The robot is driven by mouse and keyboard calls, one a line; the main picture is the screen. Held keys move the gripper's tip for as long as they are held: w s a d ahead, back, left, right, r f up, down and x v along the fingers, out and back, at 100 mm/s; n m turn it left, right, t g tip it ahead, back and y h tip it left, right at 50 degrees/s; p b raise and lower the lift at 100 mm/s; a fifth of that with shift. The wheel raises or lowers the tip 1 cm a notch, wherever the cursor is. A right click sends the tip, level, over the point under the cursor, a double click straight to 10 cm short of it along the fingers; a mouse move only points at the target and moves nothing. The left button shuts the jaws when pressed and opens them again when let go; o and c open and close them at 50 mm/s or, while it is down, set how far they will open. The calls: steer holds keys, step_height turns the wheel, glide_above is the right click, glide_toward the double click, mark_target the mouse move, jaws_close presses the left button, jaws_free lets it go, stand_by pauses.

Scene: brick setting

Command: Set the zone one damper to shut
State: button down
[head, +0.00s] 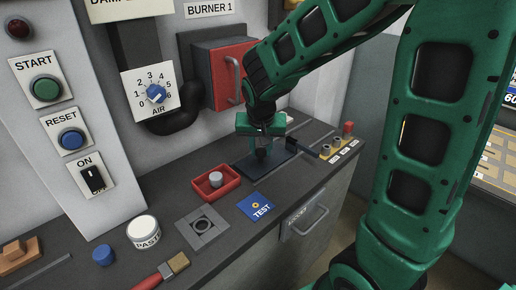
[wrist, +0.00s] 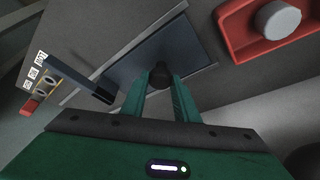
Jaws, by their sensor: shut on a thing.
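My gripper (head: 262,152) is low over a dark flat plate (head: 240,163) on the grey bench. In the wrist view its two green fingers (wrist: 161,88) are shut on a dark rounded piece (wrist: 160,71). The piece shows at the fingertips, over the dark blue-grey plate (wrist: 190,48). I cannot tell whether it is fixed to the plate. A sign (head: 127,8) reading "DAMP", cut off by the frame edge, is at upper left. No zone one label can be read, so I cannot say for certain which part is its damper.
A dark bar (wrist: 75,77) stands close left of the fingers. A red tray (head: 215,183) with a grey cylinder, a blue TEST card (head: 256,206) and a small labelled panel (head: 333,147) are nearby. The red burner box (head: 222,75) is behind my arm.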

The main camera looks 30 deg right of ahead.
steer(key=shift+a, duration=0.3)
steer(key=c, duration=1.4)
jaws_free()
steer(key=v, duration=1)
steer(key=shift+r, duration=0.3)
steer(key=shift+s, duration=0.15)
steer(key=s+d+f+g, duration=0.1)
steer(key=s+d, duration=0.3)
steer(key=s, duration=0.4)
steer(key=s+d+f+g+y, duration=0.1)
steer(key=s+d+f, duration=0.2)
steer(key=s, duration=0.5)
steer(key=s+d+f+g+y, duration=0.1)
steer(key=s+d+g, duration=0.1)
steer(key=s+d, duration=0.4)
steer(key=s, duration=0.3)
steer(key=shift+f+m, duration=0.4)
